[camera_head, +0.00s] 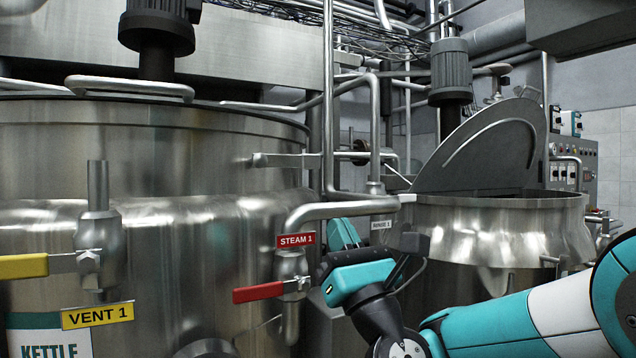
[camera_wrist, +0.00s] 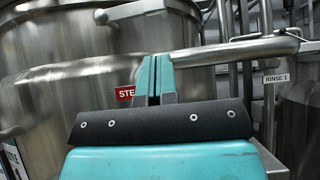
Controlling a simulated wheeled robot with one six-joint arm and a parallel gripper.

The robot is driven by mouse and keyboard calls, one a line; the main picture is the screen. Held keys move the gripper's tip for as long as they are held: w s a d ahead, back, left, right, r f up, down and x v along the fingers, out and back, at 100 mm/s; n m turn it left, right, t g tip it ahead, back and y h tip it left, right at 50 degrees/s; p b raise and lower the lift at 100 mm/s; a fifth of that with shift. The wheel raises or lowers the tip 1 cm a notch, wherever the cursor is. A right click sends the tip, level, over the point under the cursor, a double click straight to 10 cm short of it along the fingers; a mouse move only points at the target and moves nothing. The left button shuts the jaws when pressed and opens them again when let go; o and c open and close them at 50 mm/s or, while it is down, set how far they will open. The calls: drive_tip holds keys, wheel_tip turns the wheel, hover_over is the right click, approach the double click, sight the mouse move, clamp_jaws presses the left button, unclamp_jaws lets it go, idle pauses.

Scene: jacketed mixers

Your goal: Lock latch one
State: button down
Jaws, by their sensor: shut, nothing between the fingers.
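No label for latch one is readable. A short steel bar with a rounded end (camera_head: 285,160) sticks out at the upper side of the large kettle (camera_head: 200,235); it may be the latch, but I cannot tell. The same bar shows at the top of the wrist view (camera_wrist: 135,11). My gripper (camera_head: 342,233) is right of the STEAM 1 sign (camera_head: 296,240), below and to the right of the bar, apart from it. In the wrist view its teal fingers (camera_wrist: 154,75) are together and empty, covering part of the sign.
A steel pipe (camera_head: 335,209) runs close behind my gripper. The red-handled STEAM 1 valve (camera_head: 260,292) is to its lower left, and the yellow-handled VENT 1 valve (camera_head: 25,266) is farther left. A second kettle (camera_head: 500,235) with a raised lid (camera_head: 487,150) stands at right.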

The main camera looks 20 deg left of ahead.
sight(288, 161)
drive_tip(key=p+x, duration=0.9)
drive_tip(key=p, duration=0.5)
drive_tip(key=shift+a+r, duration=0.2)
drive_tip(key=shift+r, duration=0.05)
drive_tip(key=shift+w+d+r+b, duration=0.1)
drive_tip(key=shift+w+d+b, duration=0.1)
drive_tip(key=shift+b, duration=0.3)
drive_tip(key=shift+a+r, duration=0.1)
drive_tip(key=shift+a, duration=0.05)
